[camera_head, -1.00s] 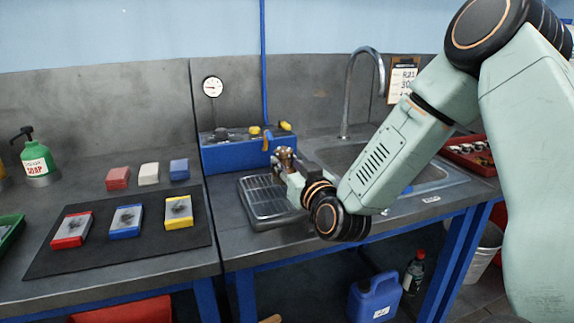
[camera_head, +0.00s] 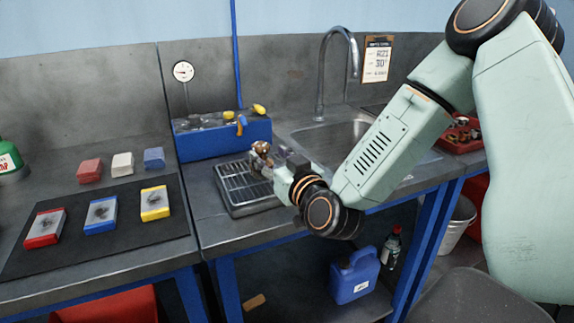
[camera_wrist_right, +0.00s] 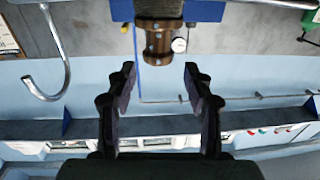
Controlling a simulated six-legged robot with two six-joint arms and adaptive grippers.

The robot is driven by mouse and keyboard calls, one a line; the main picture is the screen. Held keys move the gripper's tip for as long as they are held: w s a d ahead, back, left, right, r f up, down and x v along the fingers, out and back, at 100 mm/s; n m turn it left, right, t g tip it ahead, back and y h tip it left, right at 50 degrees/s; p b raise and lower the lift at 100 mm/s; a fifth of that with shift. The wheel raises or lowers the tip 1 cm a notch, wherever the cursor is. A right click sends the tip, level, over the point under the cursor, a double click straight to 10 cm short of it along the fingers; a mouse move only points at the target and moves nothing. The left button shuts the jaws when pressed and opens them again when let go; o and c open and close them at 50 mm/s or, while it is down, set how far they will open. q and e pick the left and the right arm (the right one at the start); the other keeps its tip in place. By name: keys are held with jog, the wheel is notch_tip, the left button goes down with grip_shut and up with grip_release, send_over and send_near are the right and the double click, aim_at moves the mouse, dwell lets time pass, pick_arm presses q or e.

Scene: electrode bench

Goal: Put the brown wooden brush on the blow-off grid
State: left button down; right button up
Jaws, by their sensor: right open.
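The blow-off grid (camera_head: 232,204) is a metal rack in a tray on the bench, in front of the blue box (camera_head: 200,145). A brown, coppery, round piece (camera_head: 260,148) shows by the grid's back right corner; it also shows in the right wrist view (camera_wrist_right: 158,42), beyond my fingers. I cannot tell whether it is the brush. A small brown wooden-looking piece (camera_head: 254,301) lies low under the bench; I cannot tell what it is either. My right gripper (camera_wrist_right: 158,80) is open, with nothing between its fingertips. My left gripper is out of view.
The sink with its tall tap (camera_head: 322,75) is right of the grid. A dark mat (camera_head: 120,238) with several coloured blocks lies to the left. A red tray (camera_head: 462,140) stands at the right. A blue jug (camera_head: 352,278) is under the bench.

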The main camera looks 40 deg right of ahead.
jog(key=s, duration=0.1)
jog(key=s+p, duration=0.1)
jog(key=s, duration=0.1)
jog(key=shift+s+a+r, duration=0.25)
jog(key=shift+s+a, duration=0.1)
jog(key=shift+a, duration=0.05)
jog(key=s, duration=0.1)
jog(key=s+p, duration=0.2)
jog(key=shift+s+a, duration=0.35)
jog(key=shift+s, duration=0.05)
jog(key=shift+w+d+f, duration=0.1)
